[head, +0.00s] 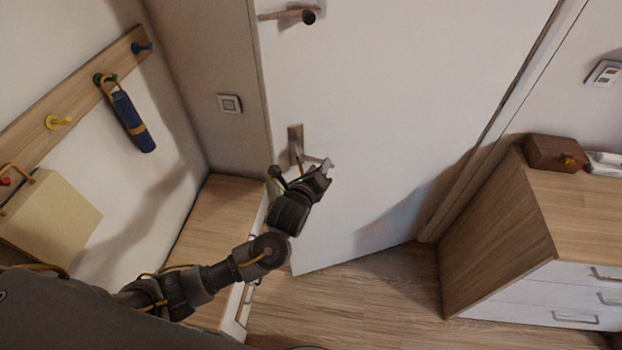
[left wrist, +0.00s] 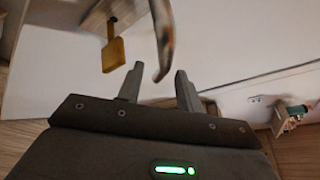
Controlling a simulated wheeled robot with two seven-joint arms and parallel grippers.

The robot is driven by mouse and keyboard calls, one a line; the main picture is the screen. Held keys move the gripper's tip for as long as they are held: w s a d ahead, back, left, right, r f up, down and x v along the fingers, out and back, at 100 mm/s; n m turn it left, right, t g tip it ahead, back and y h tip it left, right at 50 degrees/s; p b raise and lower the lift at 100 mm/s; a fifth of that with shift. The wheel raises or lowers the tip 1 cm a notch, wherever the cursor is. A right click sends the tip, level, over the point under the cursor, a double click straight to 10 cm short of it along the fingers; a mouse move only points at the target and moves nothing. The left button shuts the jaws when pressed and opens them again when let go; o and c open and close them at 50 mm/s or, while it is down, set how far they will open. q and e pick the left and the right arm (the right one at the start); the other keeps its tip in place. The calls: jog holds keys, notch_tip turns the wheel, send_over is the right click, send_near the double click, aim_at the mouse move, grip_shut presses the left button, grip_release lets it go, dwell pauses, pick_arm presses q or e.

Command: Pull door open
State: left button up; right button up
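The white door (head: 390,110) fills the middle of the head view. A metal lever handle (head: 297,145) sits near its left edge, and another handle (head: 290,14) shows higher up. My left gripper (head: 322,170) is at the lower lever, partly covering it. In the left wrist view, my left gripper (left wrist: 158,80) has its fingers spread apart. A curved bar, seemingly the lever (left wrist: 163,38), reaches down between the fingertips, with gaps on both sides. Whether the door is ajar is hard to tell. My right gripper is not in view.
A low wooden bench (head: 215,215) stands left of the door. A drawer chest (head: 540,215) stands right, with a brown box (head: 554,153) on top. A hook rail (head: 75,95) holds a blue umbrella (head: 132,122) and a tan bag (head: 50,215). Floor (head: 350,300) before the door is clear.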

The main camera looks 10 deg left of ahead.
pick_arm(q)
jog(key=v, duration=0.7)
jog(key=shift+s, duration=0.35)
